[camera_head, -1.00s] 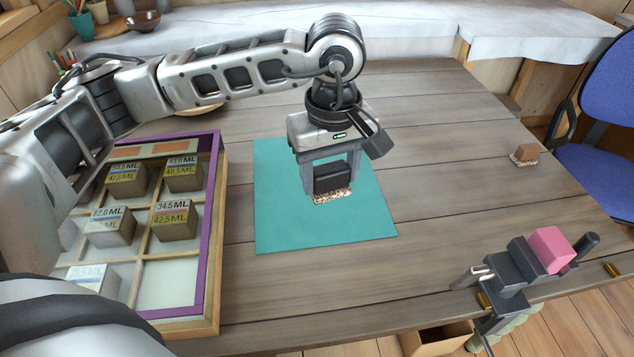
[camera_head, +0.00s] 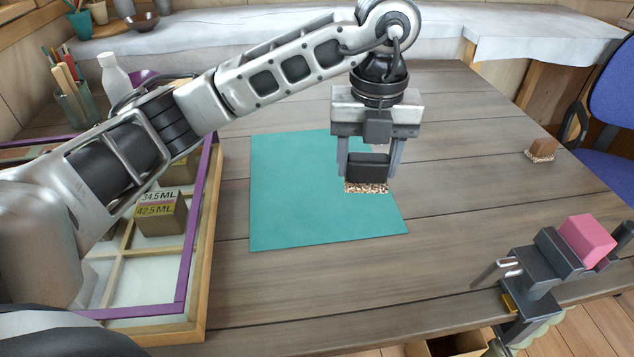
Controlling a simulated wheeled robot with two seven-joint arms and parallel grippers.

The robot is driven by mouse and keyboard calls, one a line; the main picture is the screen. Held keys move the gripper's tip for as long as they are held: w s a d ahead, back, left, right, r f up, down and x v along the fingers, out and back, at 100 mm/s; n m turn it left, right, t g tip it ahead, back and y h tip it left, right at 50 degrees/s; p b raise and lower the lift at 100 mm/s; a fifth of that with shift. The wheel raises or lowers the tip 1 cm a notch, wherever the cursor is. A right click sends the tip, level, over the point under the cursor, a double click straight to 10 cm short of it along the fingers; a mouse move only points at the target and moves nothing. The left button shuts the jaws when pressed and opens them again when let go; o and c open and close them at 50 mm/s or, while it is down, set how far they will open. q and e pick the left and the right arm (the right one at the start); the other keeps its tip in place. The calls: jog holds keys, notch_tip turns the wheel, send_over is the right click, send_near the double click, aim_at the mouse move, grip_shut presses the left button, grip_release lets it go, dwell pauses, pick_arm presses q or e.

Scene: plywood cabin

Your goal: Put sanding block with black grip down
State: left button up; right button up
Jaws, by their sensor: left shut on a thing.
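The sanding block with black grip (camera_head: 367,170) has a dark top and a speckled, gritty underside. My left gripper (camera_head: 368,160) points down and is shut on it, one finger on each side of the black grip. The block is over the right part of the teal mat (camera_head: 300,200); I cannot tell whether its underside touches the mat or hangs just above it. My right gripper is not in view.
A divided tray (camera_head: 190,270) with labelled blocks stands at the left, partly hidden by my arm. A vise (camera_head: 540,260) holding a pink block (camera_head: 587,240) is at the right front edge. A brown sanding block (camera_head: 541,149) lies at the far right. Bare planks surround the mat.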

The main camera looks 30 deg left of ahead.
pick_arm(q)
jog(key=shift+w+f+n, duration=0.15)
jog(key=shift+n, duration=0.85)
jog(key=w+a+f, duration=0.1)
jog(key=a+f, duration=0.2)
jog(key=a, duration=0.1)
jog(key=w+a+f, duration=0.1)
jog(key=a+f, duration=0.1)
jog(key=a, duration=0.2)
jog(key=w+a+f, duration=0.1)
jog(key=a+f, duration=0.2)
jog(key=a, duration=0.1)
jog(key=shift+w+a+f+b, duration=0.1)
jog(key=shift+w+f+b, duration=0.2)
jog(key=shift+w+b, duration=0.1)
jog(key=shift+w+a+f, duration=0.1)
jog(key=shift+a+f, duration=0.2)
jog(key=shift+f, duration=0.1)
jog(key=f, duration=0.3)
jog(key=shift+a+f, duration=0.15)
jog(key=shift+a, duration=0.05)
jog(key=shift+f, duration=0.1)
jog(key=shift+f, duration=0.1)
jog(key=o, duration=1)
jog(key=shift+c, duration=0.2)
